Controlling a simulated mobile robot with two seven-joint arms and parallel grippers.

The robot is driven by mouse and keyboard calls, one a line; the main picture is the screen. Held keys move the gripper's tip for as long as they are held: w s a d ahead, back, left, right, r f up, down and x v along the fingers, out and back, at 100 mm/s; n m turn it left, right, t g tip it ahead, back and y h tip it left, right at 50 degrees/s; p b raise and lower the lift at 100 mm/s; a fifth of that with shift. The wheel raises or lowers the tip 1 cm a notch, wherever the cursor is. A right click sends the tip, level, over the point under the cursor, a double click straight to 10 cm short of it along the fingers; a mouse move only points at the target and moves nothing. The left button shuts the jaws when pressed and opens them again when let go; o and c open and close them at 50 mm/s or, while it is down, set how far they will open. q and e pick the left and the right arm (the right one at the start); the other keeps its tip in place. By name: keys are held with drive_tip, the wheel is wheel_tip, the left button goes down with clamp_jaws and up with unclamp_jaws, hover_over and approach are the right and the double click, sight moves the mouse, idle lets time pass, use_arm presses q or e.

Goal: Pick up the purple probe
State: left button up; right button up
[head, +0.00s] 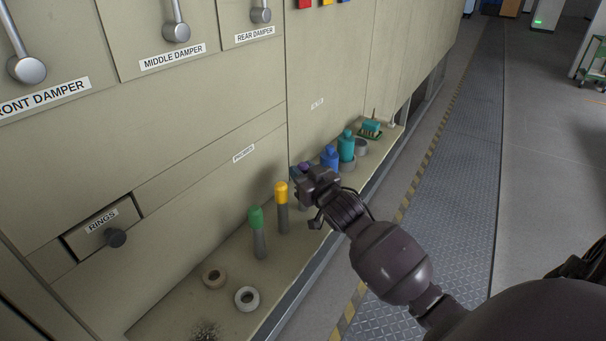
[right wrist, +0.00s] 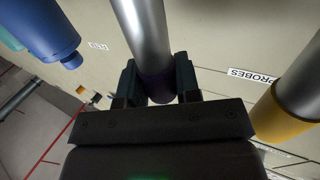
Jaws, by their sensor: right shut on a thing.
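The purple probe (head: 304,167) stands on the ledge in the head view, mostly hidden behind my right gripper (head: 312,180). In the right wrist view, the right gripper's jaws (right wrist: 159,82) are closed on the probe's dark purple handle (right wrist: 157,88), and its grey metal shaft runs away between them. I cannot tell whether the probe's lower end touches the ledge. The yellow probe (head: 281,193) and the green probe (head: 256,218) stand upright to the left. My left gripper is not in view.
A blue bottle (head: 329,157), a teal bottle (head: 346,146) and a green brush (head: 371,127) are farther along the ledge (head: 300,258). Two rings (head: 247,298) lie at the near end. The furnace wall (head: 220,180) rises close behind; the walkway (head: 455,190) is clear.

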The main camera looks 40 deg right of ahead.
drive_tip(key=shift+r, duration=0.6)
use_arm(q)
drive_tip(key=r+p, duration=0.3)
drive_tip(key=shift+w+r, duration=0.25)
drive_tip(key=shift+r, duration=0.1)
use_arm(e)
wheel_tip(320, 180, up, 19)
use_arm(q)
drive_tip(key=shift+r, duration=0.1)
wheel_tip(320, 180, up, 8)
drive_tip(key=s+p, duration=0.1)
drive_tip(key=p, duration=0.9)
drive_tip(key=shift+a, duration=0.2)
use_arm(e)
wheel_tip(320, 180, up, 10)
